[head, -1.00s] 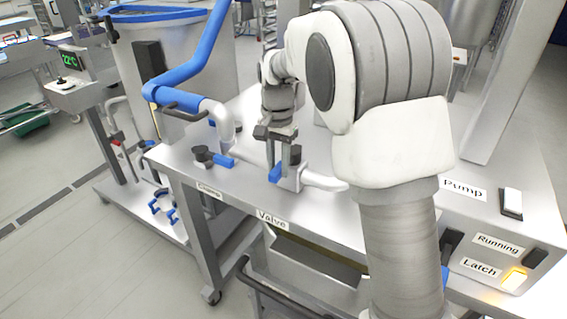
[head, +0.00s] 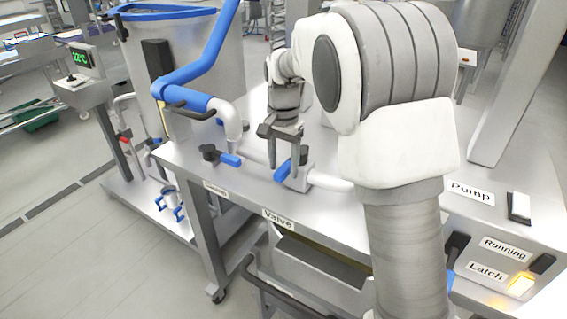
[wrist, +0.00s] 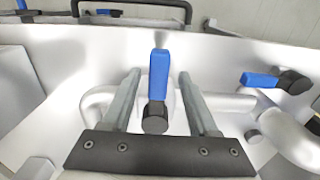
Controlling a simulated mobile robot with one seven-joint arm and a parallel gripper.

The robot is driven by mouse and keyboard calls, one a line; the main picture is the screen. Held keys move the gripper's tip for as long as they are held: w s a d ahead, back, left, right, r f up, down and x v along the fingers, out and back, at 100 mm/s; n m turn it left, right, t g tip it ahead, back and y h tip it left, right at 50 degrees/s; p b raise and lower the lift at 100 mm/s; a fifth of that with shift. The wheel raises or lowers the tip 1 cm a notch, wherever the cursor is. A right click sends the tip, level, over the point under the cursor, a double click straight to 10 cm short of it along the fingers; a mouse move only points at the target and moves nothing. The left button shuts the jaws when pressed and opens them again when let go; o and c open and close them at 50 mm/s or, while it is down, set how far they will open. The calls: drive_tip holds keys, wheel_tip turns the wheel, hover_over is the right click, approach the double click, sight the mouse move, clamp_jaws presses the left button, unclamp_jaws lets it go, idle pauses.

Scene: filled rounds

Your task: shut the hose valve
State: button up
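The valve near the "Valve" label (head: 279,219) has a blue lever (head: 283,172) and a black hub (head: 304,154). In the wrist view the lever (wrist: 159,72) points up the picture, across the pale pipe (wrist: 222,102), with its hub (wrist: 155,117) nearer the palm. My gripper (head: 281,160) is over this valve. In the wrist view its two fingers are spread wide, one on each side of the lever, with a gap on both sides. Nothing is gripped. Whether the fingertips are level with the lever is hard to tell.
A second blue-lever valve (head: 230,159) stands to the left; it is at the right in the wrist view (wrist: 262,79). A blue-sleeved pipe (head: 187,98) rises behind it. A control box with a pump switch (head: 519,208) and lit latch button (head: 521,283) is at right.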

wheel_tip(320, 180, up, 17)
drive_tip(key=shift+r, duration=0.2)
idle(0.4)
idle(1.2)
